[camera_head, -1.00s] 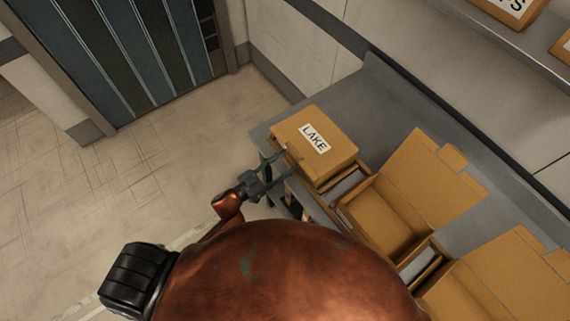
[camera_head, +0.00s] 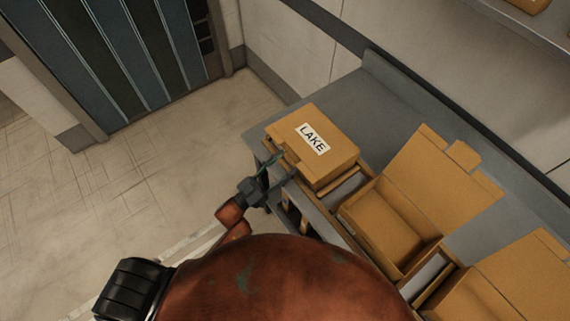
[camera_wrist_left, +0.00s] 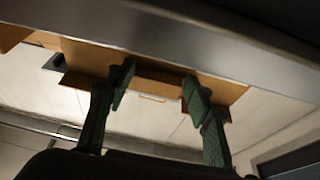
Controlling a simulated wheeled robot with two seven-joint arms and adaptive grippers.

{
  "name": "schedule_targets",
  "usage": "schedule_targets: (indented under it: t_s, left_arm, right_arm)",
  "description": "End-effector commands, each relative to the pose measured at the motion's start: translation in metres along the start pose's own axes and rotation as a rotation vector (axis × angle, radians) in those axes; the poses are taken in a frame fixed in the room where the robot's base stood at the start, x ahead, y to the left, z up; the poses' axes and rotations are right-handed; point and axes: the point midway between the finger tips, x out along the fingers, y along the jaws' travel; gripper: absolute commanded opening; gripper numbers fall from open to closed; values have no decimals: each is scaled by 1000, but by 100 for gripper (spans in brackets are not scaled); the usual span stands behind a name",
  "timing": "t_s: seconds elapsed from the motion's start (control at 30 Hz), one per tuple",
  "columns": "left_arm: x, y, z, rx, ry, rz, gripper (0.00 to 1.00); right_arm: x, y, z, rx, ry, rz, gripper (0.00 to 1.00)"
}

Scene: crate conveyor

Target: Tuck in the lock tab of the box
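The box labelled LAKE (camera_head: 337,158) sits at the far end of the grey workbench with its lid down. My left gripper (camera_head: 279,168) is at the box's front left side, its fingers spread. In the left wrist view the two green fingers (camera_wrist_left: 157,88) stand apart, with the box's brown cardboard (camera_wrist_left: 155,72) beyond and between them. A small cardboard strip (camera_wrist_left: 152,98), possibly the lock tab, shows between the fingertips. I cannot tell whether the fingers touch the box. My right gripper is not in view.
An open box (camera_head: 385,222) with a raised, tabbed lid stands to the right of the LAKE box. Another open box (camera_head: 500,290) is at the lower right. The grey bench top (camera_head: 345,95) is clear behind the LAKE box. The floor at left is free.

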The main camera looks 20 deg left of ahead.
Motion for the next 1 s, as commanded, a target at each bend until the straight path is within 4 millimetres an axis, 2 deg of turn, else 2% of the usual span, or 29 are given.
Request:
schedule_targets:
  t_s: [0.17,0.4,0.53,0.67,1.0]
  left_arm:
    - [0,0,0,0,0,0,61]
    - [0,0,0,0,0,1,61]
    - [-6,0,0,0,-1,1,61]
    - [-26,0,1,-1,-3,0,61]
    - [-95,0,1,0,-3,1,61]
  right_arm:
    - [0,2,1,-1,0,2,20]
    - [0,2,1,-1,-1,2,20]
    - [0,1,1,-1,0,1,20]
    - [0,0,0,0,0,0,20]
    - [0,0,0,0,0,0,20]
